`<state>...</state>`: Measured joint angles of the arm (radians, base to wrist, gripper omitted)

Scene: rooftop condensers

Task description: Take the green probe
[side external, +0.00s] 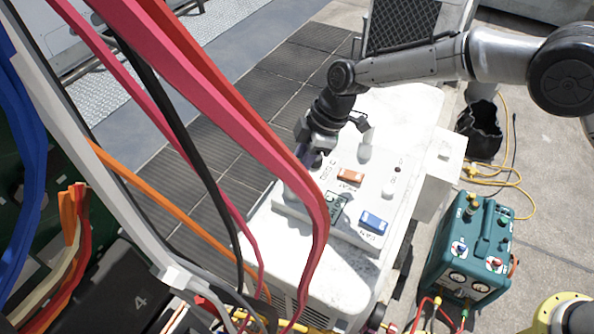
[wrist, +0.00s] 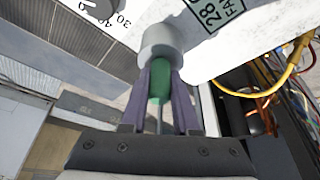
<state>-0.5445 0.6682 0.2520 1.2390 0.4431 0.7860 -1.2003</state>
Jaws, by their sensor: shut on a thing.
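The green probe (wrist: 160,88) shows in the wrist view between the two dark fingers of my gripper (wrist: 160,78). The fingers are shut on it. Its far end meets a pale grey round holder (wrist: 161,42); I cannot tell how deep it sits in it. In the side external view my gripper (side external: 312,157) is low over the left edge of the white panel, and the probe is hidden there by the gripper and the red cables.
The white panel (side external: 350,215) carries an orange switch (side external: 351,176), a blue switch (side external: 374,222) and a green display (side external: 336,207). Thick red cables (side external: 235,120) cross in front at the left. A teal gauge unit (side external: 470,250) stands at right.

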